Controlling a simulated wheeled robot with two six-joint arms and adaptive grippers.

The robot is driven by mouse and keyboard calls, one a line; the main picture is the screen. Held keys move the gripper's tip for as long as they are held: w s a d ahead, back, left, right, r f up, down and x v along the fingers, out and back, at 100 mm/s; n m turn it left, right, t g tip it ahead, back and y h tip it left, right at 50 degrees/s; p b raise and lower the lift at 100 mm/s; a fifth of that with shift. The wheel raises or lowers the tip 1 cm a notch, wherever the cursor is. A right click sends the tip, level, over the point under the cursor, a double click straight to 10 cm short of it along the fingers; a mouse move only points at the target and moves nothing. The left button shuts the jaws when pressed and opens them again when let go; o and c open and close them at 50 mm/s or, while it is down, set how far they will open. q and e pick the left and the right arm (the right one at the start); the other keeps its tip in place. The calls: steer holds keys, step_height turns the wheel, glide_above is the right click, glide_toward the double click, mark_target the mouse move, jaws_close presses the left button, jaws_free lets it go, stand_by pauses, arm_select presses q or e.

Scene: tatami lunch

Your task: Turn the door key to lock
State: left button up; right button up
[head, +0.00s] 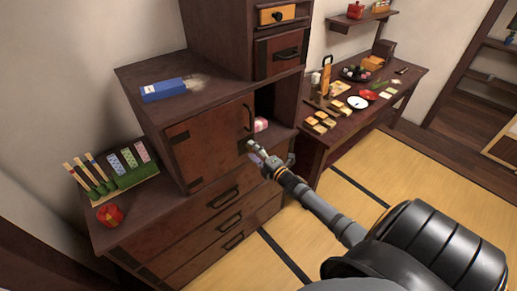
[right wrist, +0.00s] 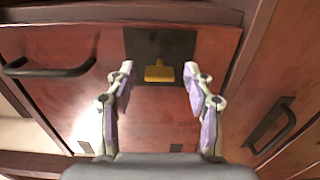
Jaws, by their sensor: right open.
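A small gold key (right wrist: 159,73) sits in a dark lock plate (right wrist: 160,45) on the brown cabinet door (right wrist: 60,100) in the right wrist view. My right gripper (head: 264,156) is open in front of the lower right corner of the door (head: 208,142) in the head view. In the right wrist view its two fingertips stand left and right of the key, with a gap on each side. The key is not clearly visible in the head view. My left gripper is not in view.
A black door handle (head: 248,118) is above the gripper, beside a dark opening with a pink item (head: 261,124). Drawers with handles (head: 223,197) lie below. A blue box (head: 163,90) rests on the cabinet top. A side table (head: 330,128) holds dishes at right.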

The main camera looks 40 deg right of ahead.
steer(key=s, duration=1.1)
steer(key=shift+s+d, duration=0.35)
steer(key=shift+d, duration=0.1)
steer(key=s+d+f+m+g+h, duration=0.1)
steer(key=s+f+m+g, duration=0.25)
steer(key=f, duration=0.55)
steer(key=s+d+f+m+g+h, duration=0.1)
steer(key=s+f+m+g, duration=0.3)
steer(key=f, duration=0.6)
steer(key=s+d+f+m+g+h, duration=0.1)
steer(key=s+d+f+m, duration=0.15)
steer(key=s+f, duration=0.45)
steer(key=s+a+f+m+g, duration=0.4)
steer(key=s+a+f, duration=0.3)
steer(key=s+f, duration=0.2)
steer(key=s+a+f+m+g+y, duration=0.1)
steer(key=s+a+f+m+g, duration=0.3)
steer(key=s+a+f, duration=0.3)
steer(key=s+f, duration=0.3)
steer(key=s, duration=0.3)
steer(key=shift+s+a+f+m, duration=0.2)
steer(key=shift+s+a+m, duration=0.15)
steer(key=shift+m, duration=0.05)
